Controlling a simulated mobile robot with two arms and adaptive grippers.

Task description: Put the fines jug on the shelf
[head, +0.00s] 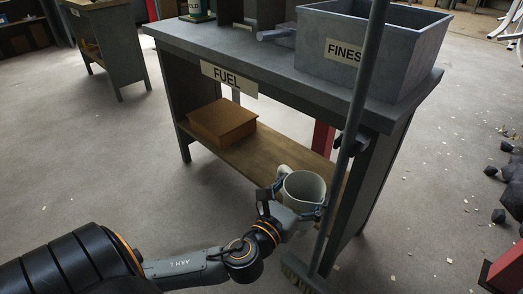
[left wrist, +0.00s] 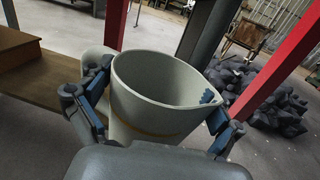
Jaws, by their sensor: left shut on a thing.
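A pale grey jug (head: 303,187) with an open top and a handle is held upright or nearly so by my left gripper (head: 298,200). In the left wrist view the jug (left wrist: 155,92) fills the middle, with one finger pad against each side. Its handle is on the left. The lower wooden shelf (head: 250,160) of the bench runs behind the jug. The jug overlaps the shelf's front right part in the head view; I cannot tell whether it touches it. The jug's base is hidden. My right gripper is not in view.
A brown box (head: 222,122) sits on the shelf's left part. A broom (head: 350,130) leans in front of the bench, close right of the jug. A grey bin labelled FINES (head: 420,52) stands on the bench top (head: 283,75). Dark lumps (head: 511,190) lie on the right floor.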

